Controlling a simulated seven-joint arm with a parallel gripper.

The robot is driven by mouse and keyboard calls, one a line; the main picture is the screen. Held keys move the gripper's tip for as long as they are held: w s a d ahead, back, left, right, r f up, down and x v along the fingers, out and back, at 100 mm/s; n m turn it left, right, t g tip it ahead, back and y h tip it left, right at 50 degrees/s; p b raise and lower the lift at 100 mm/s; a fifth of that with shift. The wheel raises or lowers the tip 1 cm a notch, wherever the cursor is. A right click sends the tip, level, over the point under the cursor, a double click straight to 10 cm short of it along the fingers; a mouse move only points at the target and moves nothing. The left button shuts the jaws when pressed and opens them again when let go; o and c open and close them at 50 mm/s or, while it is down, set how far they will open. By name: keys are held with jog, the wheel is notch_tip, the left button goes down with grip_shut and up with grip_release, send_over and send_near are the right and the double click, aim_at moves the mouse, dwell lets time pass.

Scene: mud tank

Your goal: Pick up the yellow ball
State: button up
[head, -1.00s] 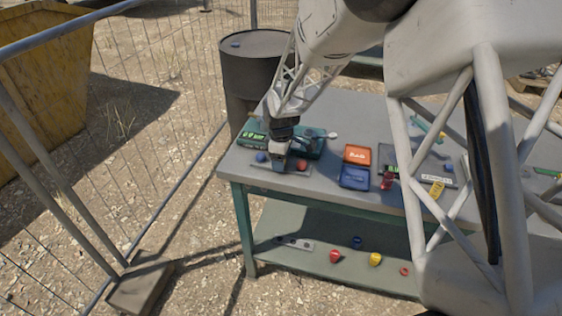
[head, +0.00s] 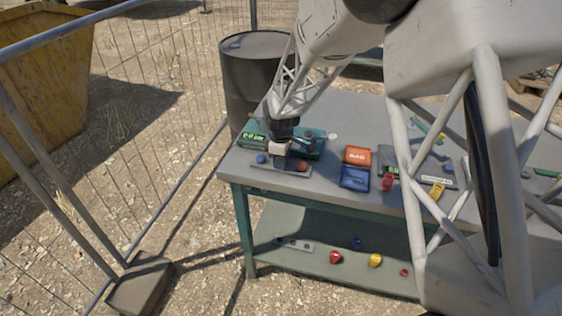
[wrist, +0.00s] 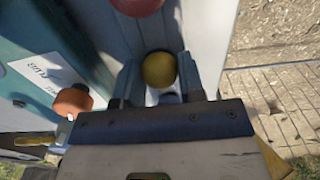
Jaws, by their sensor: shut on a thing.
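The yellow ball (wrist: 159,70) sits between the two fingers of my gripper (wrist: 160,77) in the wrist view, and the fingers are shut on it. In the head view my gripper (head: 281,160) is low over the small grey rack (head: 266,167) near the left front of the table, and it hides the yellow ball there. A blue ball (head: 261,159) sits on the rack left of my gripper. A red ball (head: 301,166) sits to its right, and it also shows at the top of the wrist view (wrist: 137,5). I cannot tell whether the yellow ball is clear of the rack.
A teal case (head: 312,145) stands close behind my gripper. An orange tray (head: 357,156) and a blue tray (head: 355,178) lie to the right. The lower shelf (head: 310,263) holds a red thing (head: 335,257) and a yellow one (head: 375,260). A black drum (head: 255,75) stands behind.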

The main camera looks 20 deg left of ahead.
jog(key=shift+r, duration=0.15)
jog(key=shift+r, duration=0.5)
jog(key=shift+s+d+r, duration=0.1)
jog(key=shift+s+r, duration=0.05)
jog(key=shift+r, duration=0.45)
jog(key=shift+s+d+r, duration=0.1)
jog(key=shift+s+r, duration=0.05)
jog(key=shift+r, duration=0.45)
jog(key=s+d+r, duration=0.1)
jog(key=s+d, duration=0.6)
jog(key=s, duration=0.6)
jog(key=shift+d+r, duration=0.15)
jog(key=shift+d, duration=0.15)
jog(key=shift+s, duration=0.15)
jog(key=w+a+r, duration=0.1)
jog(key=w+r, duration=0.2)
jog(key=w, duration=1.2)
jog(key=w+a+r, duration=0.1)
jog(key=w+r, duration=0.2)
jog(key=w, duration=1.2)
jog(key=shift+r, duration=0.25)
jog(key=shift+f, duration=0.25)
